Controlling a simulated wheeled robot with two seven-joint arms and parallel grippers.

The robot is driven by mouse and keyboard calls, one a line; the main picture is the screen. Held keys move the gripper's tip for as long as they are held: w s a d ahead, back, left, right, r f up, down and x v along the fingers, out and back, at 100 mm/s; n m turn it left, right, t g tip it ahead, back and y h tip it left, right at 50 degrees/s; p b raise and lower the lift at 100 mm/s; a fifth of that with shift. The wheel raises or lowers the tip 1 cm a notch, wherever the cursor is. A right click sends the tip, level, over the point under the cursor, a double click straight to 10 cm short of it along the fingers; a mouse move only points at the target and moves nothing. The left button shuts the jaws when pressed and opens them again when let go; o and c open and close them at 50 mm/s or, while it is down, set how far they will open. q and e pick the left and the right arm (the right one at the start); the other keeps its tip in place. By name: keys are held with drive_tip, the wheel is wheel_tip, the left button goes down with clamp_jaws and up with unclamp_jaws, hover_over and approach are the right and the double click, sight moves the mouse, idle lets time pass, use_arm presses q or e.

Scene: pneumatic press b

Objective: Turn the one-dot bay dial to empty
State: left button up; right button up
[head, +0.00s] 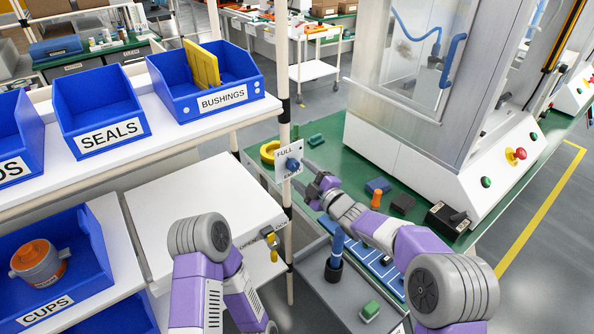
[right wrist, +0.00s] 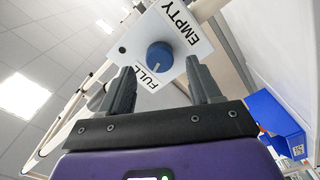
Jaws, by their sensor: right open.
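The blue bay dial (head: 293,164) sits on a white plate (head: 282,154) on the shelf post. In the right wrist view the dial (right wrist: 160,55) shows between the words EMPTY and FULL. The plate (right wrist: 190,22) carries one black dot there. A pale mark on the dial seems to face the FULL side, but it is small. My right gripper (head: 306,181) is open in front of the dial. My left gripper is out of view.
Blue bins, including BUSHINGS (head: 222,98) and SEALS (head: 98,112), stand on the shelf to the left. A white box (head: 200,215) lies below. A green bench (head: 330,160) with loose parts and the press (head: 440,110) are to the right.

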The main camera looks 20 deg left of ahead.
sight(295, 167)
drive_tip(key=shift+x, duration=1.7)
drive_tip(key=c, duration=1)
drive_tip(key=shift+c, duration=0.2)
